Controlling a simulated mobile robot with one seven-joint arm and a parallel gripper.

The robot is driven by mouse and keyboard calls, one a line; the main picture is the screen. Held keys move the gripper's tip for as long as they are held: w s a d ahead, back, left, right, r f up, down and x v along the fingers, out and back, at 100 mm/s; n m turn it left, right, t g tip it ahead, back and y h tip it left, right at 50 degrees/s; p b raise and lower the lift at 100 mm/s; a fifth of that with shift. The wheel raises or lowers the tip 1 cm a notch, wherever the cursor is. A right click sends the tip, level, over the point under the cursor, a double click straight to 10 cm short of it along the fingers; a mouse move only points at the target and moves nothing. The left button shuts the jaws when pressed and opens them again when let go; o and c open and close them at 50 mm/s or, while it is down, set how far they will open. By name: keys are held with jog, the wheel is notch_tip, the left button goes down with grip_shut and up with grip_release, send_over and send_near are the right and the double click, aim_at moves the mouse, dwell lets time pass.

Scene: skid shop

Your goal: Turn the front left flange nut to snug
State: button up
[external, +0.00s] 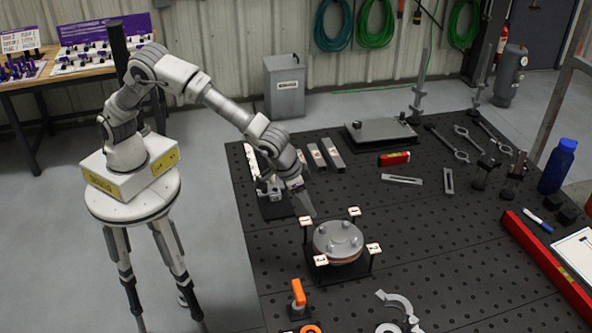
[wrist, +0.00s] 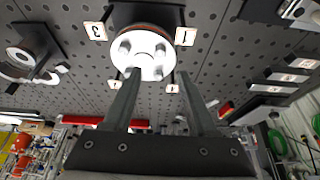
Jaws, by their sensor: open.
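The flange (external: 338,254) is a round grey disc with an orange-red band under it, on a dark plate on the black table. Several raised grey nuts (external: 331,245) stand on its top; which is the front left one I cannot tell for sure. Numbered tags (external: 373,248) on posts surround it. In the wrist view the flange (wrist: 147,66) is bright, with nuts near its rim. My gripper (external: 310,212) points down just above and left of the flange in the external view. Its two fingers (wrist: 159,74) are apart, with nothing between them that I can see held.
An orange-handled tool (external: 298,292) stands near the front edge, beside an orange ring and a grey curved wrench (external: 398,304). A long red level (external: 548,262) lies at right. The table between is mostly clear.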

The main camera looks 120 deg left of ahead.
aim_at(322, 227)
jog(key=p+x, duration=0.1)
jog(key=x, duration=0.9)
jog(key=shift+a, duration=0.1)
grip_shut()
